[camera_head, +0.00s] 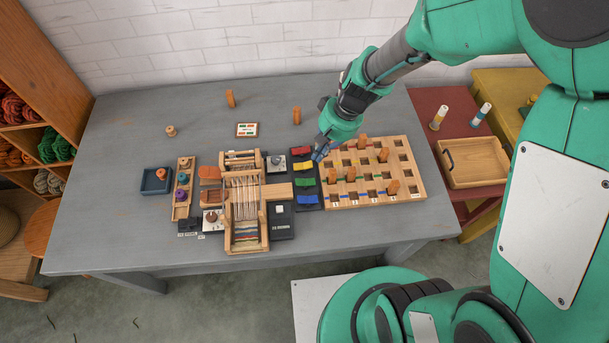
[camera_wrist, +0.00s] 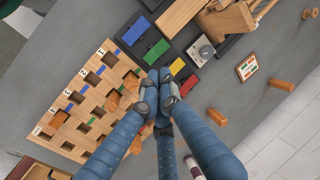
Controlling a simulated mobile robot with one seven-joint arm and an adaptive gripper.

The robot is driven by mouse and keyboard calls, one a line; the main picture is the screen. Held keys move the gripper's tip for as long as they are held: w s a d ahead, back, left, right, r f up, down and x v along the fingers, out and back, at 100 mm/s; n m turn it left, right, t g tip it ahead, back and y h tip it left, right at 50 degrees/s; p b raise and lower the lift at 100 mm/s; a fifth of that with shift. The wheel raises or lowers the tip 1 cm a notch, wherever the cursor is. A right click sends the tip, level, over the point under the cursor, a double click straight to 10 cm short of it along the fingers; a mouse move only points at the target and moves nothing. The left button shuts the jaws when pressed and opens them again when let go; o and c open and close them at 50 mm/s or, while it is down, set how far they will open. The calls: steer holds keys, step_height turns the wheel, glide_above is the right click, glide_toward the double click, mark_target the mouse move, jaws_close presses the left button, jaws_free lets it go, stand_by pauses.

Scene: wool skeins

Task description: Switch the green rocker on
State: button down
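The green rocker (camera_head: 305,182) is on a dark strip of coloured rockers, between the yellow rocker (camera_head: 303,166) and the blue rocker (camera_head: 307,199). In the wrist view the green rocker (camera_wrist: 156,52) shows uncovered, just beyond my fingertips. Which way it is tipped I cannot tell. My gripper (camera_head: 320,153) is above the right edge of the strip, near the red rocker (camera_head: 302,151) in the head view. In the wrist view my gripper (camera_wrist: 160,76) has its blue fingers drawn together at the tips, with nothing seen between them.
A wooden slotted board (camera_head: 412,172) with orange pegs stands close to the right of the strip. A small loom (camera_head: 245,215) and a grey knob box (camera_head: 276,163) are to its left. Orange blocks (camera_head: 297,116) and a marked card (camera_head: 247,130) lie behind.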

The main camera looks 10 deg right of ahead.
mark_target(302, 182)
steer(key=b+x, duration=0.4)
steer(key=x, duration=1)
